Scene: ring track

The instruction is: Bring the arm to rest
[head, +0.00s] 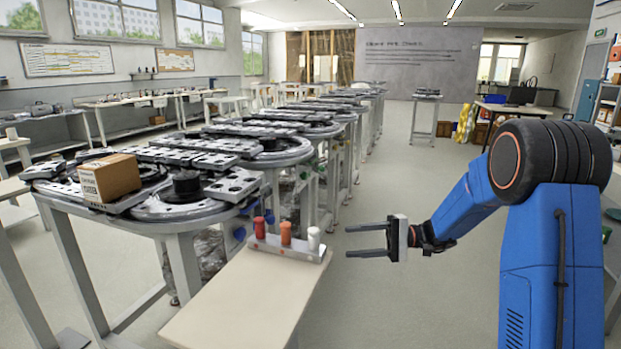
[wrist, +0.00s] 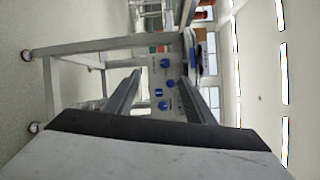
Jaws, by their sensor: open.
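My gripper (head: 367,239) is at the end of my blue arm, right of the middle in the head view. Its two grey fingers point left, spread apart, with nothing between them. It hangs in free air to the right of a small rack (head: 290,247) holding a red, an orange and a white peg, and does not touch it. In the wrist view the two fingers of my gripper (wrist: 157,88) also stand apart and empty.
The rack stands on a pale table (head: 235,305) in front. Behind it is the ring track (head: 187,209) on metal frames, with a cardboard box (head: 109,178) on it. Open floor (head: 425,180) lies beyond my gripper. The wrist view shows a frame with blue knobs (wrist: 163,106).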

